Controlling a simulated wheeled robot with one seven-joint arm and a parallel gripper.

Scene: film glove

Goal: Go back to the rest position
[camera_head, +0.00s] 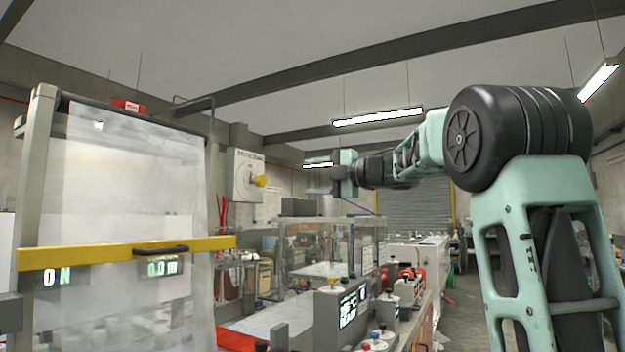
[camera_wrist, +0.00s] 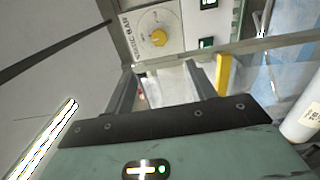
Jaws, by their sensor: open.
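My gripper (camera_head: 322,180) is raised high in the middle of the head view, at the end of my outstretched arm, with its fingers toward the left. In the wrist view, its two dark fingers (camera_wrist: 160,82) stand apart with nothing held between them. Beyond them in the wrist view is a grey switch box with a yellow knob (camera_wrist: 158,38). The same box (camera_head: 247,168) shows on the wall left of my gripper in the head view, with a gap between them.
A tall frame with a translucent sheet (camera_head: 130,180) and a yellow bar (camera_head: 100,253) stands at the left. A glass enclosure (camera_head: 310,250) and a dark display unit (camera_head: 340,312) sit below my gripper. A roller shutter (camera_head: 412,213) is behind. Air around the gripper looks clear.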

